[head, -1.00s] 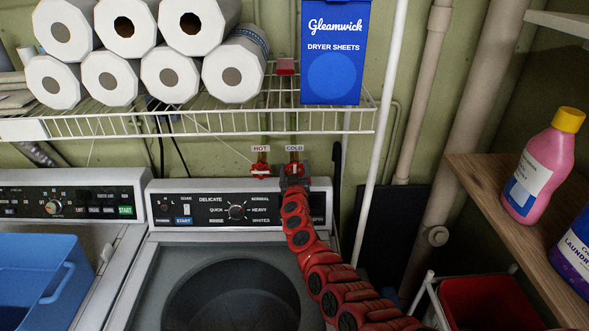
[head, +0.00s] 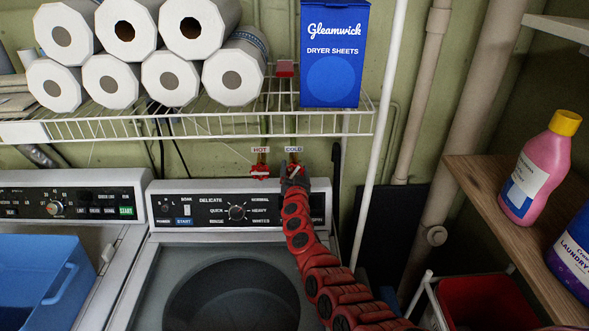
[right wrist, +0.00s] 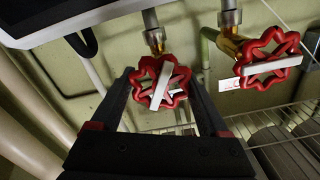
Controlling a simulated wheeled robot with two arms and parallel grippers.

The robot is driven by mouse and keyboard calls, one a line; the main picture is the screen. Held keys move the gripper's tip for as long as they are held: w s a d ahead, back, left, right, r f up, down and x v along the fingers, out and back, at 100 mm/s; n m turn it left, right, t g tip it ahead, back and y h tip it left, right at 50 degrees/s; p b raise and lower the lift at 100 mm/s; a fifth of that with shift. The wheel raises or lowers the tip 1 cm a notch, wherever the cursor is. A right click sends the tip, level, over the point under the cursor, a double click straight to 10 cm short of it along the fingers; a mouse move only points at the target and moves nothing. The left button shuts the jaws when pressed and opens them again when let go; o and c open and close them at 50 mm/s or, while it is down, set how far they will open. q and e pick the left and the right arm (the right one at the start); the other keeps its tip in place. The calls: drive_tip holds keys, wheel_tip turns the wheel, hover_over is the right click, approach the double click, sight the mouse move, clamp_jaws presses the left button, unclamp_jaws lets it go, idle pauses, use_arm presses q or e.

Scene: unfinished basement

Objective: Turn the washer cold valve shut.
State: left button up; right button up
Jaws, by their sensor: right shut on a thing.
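The washer cold valve is a red star-shaped handle with a white bar, under the COLD label (head: 294,150) in the head view. In the right wrist view the cold handle (right wrist: 160,82) sits between the two dark fingers of my right gripper (right wrist: 160,85). In the head view the right gripper (head: 292,172) is at this handle, shut on it, and hides part of it. The gripper looks tilted there. The similar red hot valve handle (head: 260,172) is just left and free; it also shows in the right wrist view (right wrist: 262,60). My left gripper is not in view.
The washer's control panel (head: 240,207) is right below the valves. A white wire shelf (head: 200,128) with paper rolls and a blue dryer sheets box (head: 334,55) hangs above. A white upright post (head: 378,140) stands right of the valves. A wooden shelf (head: 500,215) holds bottles.

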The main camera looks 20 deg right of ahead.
drive_tip(key=m, duration=0.5)
drive_tip(key=shift+d+f+m, duration=0.1)
drive_tip(key=shift+m, duration=0.2)
drive_tip(key=m+b, duration=0.2)
drive_tip(key=m, duration=0.4)
drive_tip(key=shift+m, duration=0.3)
drive_tip(key=shift+f, duration=0.1)
drive_tip(key=o, duration=1.2)
drive_tip(key=shift+o, duration=0.2)
drive_tip(key=shift+s, duration=0.15)
drive_tip(key=shift+s+a+f+p, duration=0.1)
drive_tip(key=shift+s+a+p, duration=0.1)
drive_tip(key=shift+s+p, duration=0.25)
drive_tip(key=p+v, duration=0.1)
drive_tip(key=v, duration=1.5)
drive_tip(key=shift+s, duration=0.15)
